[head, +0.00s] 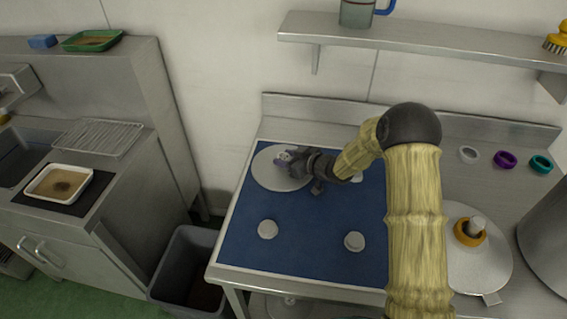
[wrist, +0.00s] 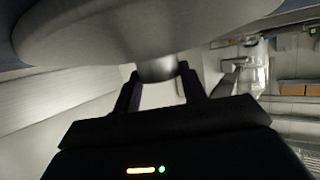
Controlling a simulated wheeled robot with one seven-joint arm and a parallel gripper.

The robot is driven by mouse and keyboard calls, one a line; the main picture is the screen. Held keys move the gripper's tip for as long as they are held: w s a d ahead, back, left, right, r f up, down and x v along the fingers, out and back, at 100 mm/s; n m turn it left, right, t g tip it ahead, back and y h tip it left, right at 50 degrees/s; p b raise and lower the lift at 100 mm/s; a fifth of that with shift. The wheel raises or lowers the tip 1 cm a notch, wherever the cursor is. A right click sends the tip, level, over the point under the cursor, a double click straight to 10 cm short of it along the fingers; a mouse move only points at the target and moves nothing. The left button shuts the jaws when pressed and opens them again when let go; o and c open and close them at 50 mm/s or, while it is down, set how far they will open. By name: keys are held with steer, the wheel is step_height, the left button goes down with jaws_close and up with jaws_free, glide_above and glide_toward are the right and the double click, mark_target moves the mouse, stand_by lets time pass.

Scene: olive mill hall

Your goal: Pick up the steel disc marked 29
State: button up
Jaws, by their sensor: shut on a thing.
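A large pale steel disc (head: 268,175) is at the upper left of the blue mat (head: 310,235). My gripper (head: 284,158) is at this disc. In the wrist view the disc (wrist: 140,35) fills the top, and the fingers of my gripper (wrist: 160,78) are shut on the short round stem at its middle. I cannot read any number on it. A small grey tab shows at its right edge. I cannot tell whether the disc touches the mat or is clear of it.
Pale round knobs (head: 267,229) (head: 354,241) stand on the mat. Another steel disc (head: 490,265) with an orange ring (head: 470,232) around its stem lies at right. Coloured rings (head: 504,159) lie behind it. A shelf (head: 430,38) hangs above; a grey bin (head: 188,270) stands left of the table.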

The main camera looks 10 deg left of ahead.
mark_target(286, 158)
steer(key=shift+r, duration=0.15)
step_height(286, 158, up, 10)
stand_by(0.3)
stand_by(0.6)
